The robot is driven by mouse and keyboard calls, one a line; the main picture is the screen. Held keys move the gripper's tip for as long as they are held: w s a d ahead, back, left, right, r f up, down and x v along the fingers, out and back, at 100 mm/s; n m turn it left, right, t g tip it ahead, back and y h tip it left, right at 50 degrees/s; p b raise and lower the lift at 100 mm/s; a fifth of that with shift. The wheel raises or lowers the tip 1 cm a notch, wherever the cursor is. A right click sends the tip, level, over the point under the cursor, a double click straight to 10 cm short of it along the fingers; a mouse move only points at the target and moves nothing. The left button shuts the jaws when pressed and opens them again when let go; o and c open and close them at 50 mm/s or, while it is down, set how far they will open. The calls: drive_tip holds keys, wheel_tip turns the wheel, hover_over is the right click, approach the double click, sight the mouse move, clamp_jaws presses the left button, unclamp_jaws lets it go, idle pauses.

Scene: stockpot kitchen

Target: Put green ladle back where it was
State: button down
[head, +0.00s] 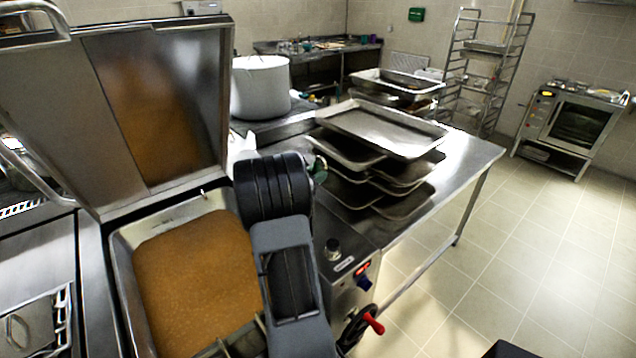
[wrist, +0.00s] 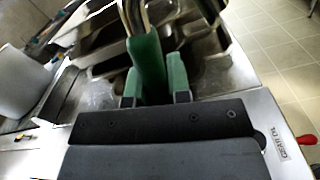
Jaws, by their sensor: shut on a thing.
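The green ladle is held in my gripper (wrist: 154,90), and its green handle (wrist: 148,58) rises between the two fingers in the wrist view. A curved metal part runs on from the handle at the top edge of that view; the rest of the ladle is cut off. In the head view my arm covers most of the gripper. A small green bit (head: 319,170) shows just right of the arm, beside the stacked trays; I cannot tell whether it is ladle or finger. The gripper is above the counter area between the brown-filled pan and the trays.
An open tilting pan (head: 124,262) of brown food stands at left, its lid (head: 160,100) raised. Stacked metal trays (head: 385,128) lie on the steel table (head: 468,152). A large white pot (head: 262,90) stands behind. A red-handled crank (head: 372,323) sticks out in front.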

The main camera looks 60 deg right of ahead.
drive_tip(key=shift+w+d+f+p, duration=0.15)
drive_tip(key=shift+f+p, duration=0.1)
drive_tip(key=shift+f, duration=0.4)
drive_tip(key=shift+s+d+f+p, duration=0.1)
drive_tip(key=shift+f+p, duration=0.1)
drive_tip(key=shift+f, duration=0.5)
drive_tip(key=shift+w+d+f+p, duration=0.15)
drive_tip(key=shift+f+p, duration=0.1)
drive_tip(key=shift+f, duration=0.4)
drive_tip(key=shift+s+f, duration=0.1)
drive_tip(key=c, duration=1.1)
unclamp_jaws()
